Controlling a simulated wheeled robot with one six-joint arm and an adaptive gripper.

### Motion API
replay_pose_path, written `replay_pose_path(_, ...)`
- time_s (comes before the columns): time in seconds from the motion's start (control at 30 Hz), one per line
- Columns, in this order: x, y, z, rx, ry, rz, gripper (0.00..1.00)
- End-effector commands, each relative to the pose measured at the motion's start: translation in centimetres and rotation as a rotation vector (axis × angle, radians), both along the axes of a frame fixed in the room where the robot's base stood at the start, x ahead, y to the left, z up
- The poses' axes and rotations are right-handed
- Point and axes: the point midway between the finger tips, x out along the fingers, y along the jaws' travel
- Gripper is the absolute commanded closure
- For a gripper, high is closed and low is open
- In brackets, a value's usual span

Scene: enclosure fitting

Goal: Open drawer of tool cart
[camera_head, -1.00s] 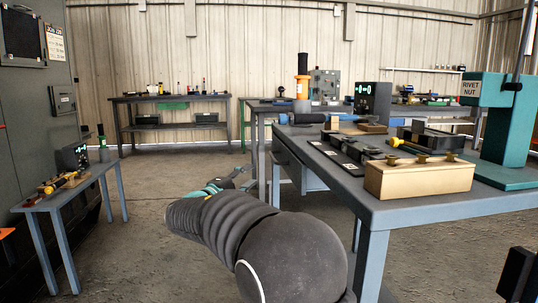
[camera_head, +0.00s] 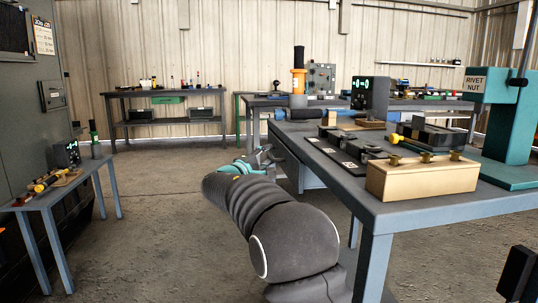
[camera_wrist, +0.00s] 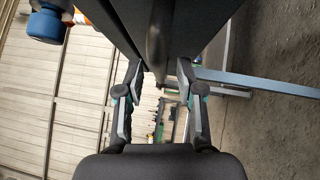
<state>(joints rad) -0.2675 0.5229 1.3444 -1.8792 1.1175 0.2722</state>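My gripper (camera_head: 264,155) is at the left edge of the long workbench (camera_head: 345,195) in the head view. In the wrist view my gripper (camera_wrist: 160,72) is open, its two fingers apart. A dark rounded bar (camera_wrist: 157,45), which looks like a handle, runs between the fingers in the picture, against a dark panel (camera_wrist: 125,12). I see no clear contact between the bar and either finger. A blue panel (camera_head: 312,181) shows under the bench top. I cannot tell from the head view which part is the tool cart's drawer.
A tan block with brass knobs (camera_head: 425,180) and a teal rivet nut press (camera_head: 510,125) stand on the bench. A small side table (camera_head: 60,190) is at the left. A far bench (camera_head: 168,95) stands by the wall. The floor between is clear.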

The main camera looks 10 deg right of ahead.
Motion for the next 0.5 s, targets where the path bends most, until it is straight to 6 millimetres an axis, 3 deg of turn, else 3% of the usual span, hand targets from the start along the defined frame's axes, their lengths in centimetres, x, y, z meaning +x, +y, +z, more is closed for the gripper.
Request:
replay_pose_path(0.47, 1.04, -1.03, 0.16, 0.000, 0.000, 0.000, 0.63)
replay_pose_path(0.5, 1.03, -1.04, 0.16, 0.000, 0.000, 0.000, 0.68)
